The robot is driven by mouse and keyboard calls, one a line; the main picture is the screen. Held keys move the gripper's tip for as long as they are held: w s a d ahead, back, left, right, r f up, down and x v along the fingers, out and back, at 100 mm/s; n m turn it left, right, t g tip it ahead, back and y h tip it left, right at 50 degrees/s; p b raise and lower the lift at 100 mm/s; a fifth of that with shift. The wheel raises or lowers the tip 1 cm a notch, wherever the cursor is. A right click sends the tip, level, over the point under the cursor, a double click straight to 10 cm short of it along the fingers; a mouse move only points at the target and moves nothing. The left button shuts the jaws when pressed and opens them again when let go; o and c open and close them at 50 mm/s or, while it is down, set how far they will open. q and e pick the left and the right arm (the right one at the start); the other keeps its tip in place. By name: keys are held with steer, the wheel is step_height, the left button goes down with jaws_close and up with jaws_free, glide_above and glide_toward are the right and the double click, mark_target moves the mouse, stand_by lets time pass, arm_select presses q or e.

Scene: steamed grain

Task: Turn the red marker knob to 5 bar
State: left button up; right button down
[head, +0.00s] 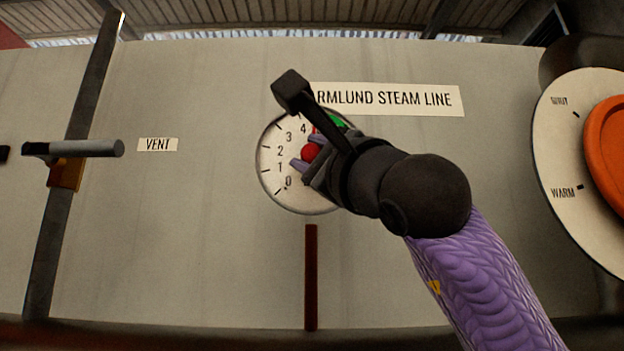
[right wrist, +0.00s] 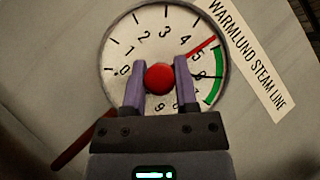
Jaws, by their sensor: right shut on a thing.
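The round white pressure dial (head: 272,165) is on the grey panel, and its face fills the middle of the right wrist view (right wrist: 118,50). The red marker knob (right wrist: 160,78) is at the dial's centre. My right gripper (right wrist: 160,72) is shut on it, one purple finger on each side. The red marker line (right wrist: 203,46) points up and right, close to the 5 on its 4 side, just short of the green band (right wrist: 213,75). In the head view the knob (head: 310,152) shows between the fingers, while my wrist hides the dial's right part. My left gripper is not in view.
A steam line label (head: 390,98) is above right of the dial. A dark red bar (head: 311,278) stands below it. A lever handle (head: 85,148) by the VENT label (head: 157,144) is at left. An orange knob (head: 608,150) on a white plate is at right.

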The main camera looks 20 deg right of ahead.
steer(key=shift+f+m+t+h+b, duration=0.15)
steer(key=shift+m+t+h+b, duration=0.5)
steer(key=shift+m, duration=0.55)
steer(key=shift+c, duration=1.9)
jaws_free()
steer(key=b+v, duration=0.6)
steer(key=v, duration=0.3)
steer(key=shift+s+f, duration=0.2)
steer(key=shift+s, duration=0.15)
